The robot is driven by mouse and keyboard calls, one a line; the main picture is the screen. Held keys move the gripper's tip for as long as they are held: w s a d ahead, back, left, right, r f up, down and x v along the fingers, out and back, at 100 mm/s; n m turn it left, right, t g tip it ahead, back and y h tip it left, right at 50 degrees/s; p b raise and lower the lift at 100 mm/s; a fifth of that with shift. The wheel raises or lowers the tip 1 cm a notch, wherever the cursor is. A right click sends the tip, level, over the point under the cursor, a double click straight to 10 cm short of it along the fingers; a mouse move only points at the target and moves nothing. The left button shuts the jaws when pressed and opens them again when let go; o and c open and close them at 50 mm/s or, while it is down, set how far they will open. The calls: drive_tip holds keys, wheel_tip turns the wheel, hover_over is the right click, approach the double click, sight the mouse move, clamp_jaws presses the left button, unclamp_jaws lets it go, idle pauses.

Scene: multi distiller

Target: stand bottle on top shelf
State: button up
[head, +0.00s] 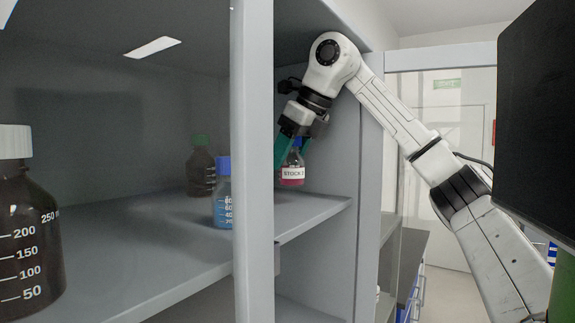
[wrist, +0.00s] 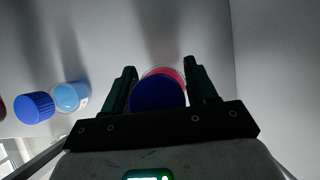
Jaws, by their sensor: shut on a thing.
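The bottle (head: 292,173) is small and clear, with pink-red liquid and a white label reading "STOCK". In the head view it is upright at the right end of the cabinet shelf (head: 310,212); I cannot tell whether its base touches the shelf. My gripper (head: 291,148) comes down from above, its green fingers shut on the bottle's upper part. In the wrist view the bottle's dark blue cap (wrist: 158,95) lies between the fingers, with a pink edge of the bottle behind it. The cap is mostly hidden by the fingers in the head view.
A blue-capped bottle of blue liquid (head: 223,205) stands left of the held bottle, partly behind a grey upright post (head: 253,120). A brown green-capped bottle (head: 201,170) stands farther back. A large brown bottle (head: 28,245) stands near left. The cabinet's side wall (head: 340,150) is close on the right.

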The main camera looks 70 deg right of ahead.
sight(288, 173)
drive_tip(key=shift+f+p, duration=0.55)
drive_tip(key=shift+f, duration=1.2)
drive_tip(key=shift+f, duration=0.2)
drive_tip(key=o, duration=1.2)
drive_tip(key=shift+r, duration=0.1)
